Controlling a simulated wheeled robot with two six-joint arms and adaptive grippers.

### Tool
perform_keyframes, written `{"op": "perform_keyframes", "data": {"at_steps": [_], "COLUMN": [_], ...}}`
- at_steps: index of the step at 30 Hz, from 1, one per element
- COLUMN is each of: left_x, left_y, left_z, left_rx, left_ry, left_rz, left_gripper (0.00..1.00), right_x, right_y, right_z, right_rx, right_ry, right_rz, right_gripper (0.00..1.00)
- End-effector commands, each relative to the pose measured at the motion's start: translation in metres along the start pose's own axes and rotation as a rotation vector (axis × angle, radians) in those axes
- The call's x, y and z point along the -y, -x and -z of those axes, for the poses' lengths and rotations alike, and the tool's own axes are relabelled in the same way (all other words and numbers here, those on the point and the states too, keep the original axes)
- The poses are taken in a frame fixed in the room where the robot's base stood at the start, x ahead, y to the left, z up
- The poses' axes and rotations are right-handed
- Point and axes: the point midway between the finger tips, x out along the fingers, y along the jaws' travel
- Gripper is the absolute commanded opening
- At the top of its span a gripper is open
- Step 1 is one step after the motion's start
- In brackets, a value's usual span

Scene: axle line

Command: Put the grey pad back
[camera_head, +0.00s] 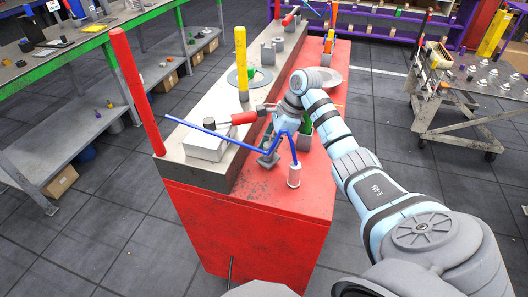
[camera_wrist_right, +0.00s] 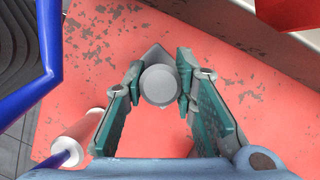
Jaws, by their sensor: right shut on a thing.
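The grey pad (camera_wrist_right: 160,85) shows in the right wrist view as a round grey knob over a grey, square-cornered base. It sits between the two fingers of my right gripper (camera_wrist_right: 160,74), which is shut on it. In the head view the grey pad (camera_head: 267,160) shows just under my right gripper (camera_head: 271,146), over the near part of the red bench top (camera_head: 318,190). I cannot tell whether its base touches the bench. My left gripper is in neither view.
A blue bent rod (camera_head: 215,133) with a pale cylinder (camera_head: 294,176) lies close to the gripper. A white box (camera_head: 207,146) and a red-handled tool (camera_head: 243,118) are on the grey ledge (camera_head: 190,175), beside a red post (camera_head: 137,90). Bare red surface lies around the pad.

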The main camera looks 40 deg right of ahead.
Motion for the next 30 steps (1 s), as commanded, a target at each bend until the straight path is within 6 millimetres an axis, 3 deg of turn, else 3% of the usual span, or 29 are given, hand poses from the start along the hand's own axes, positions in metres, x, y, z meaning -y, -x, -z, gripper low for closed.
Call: {"op": "perform_keyframes", "data": {"at_steps": [2,8,16,17,20,30], "left_x": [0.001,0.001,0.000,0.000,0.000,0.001], "left_y": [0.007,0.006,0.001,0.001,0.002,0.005], "left_z": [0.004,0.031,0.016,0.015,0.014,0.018], "left_rx": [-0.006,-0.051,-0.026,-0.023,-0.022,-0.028], "left_ry": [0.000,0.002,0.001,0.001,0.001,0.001], "left_rz": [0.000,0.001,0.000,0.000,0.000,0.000], "left_gripper": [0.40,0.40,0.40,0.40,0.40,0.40], "right_x": [0.000,0.000,0.000,0.000,0.000,0.000], "right_y": [-0.003,-0.016,-0.021,-0.021,-0.020,-0.016], "right_z": [-0.017,-0.009,-0.007,-0.007,-0.007,-0.009], "right_rx": [0.003,-0.002,-0.001,-0.001,-0.001,-0.001], "right_ry": [0.000,-0.003,-0.003,-0.003,-0.003,-0.003], "right_rz": [-0.003,0.000,0.000,0.000,0.000,0.000], "right_gripper": [0.03,0.03,0.03,0.27,0.43,0.45]}}
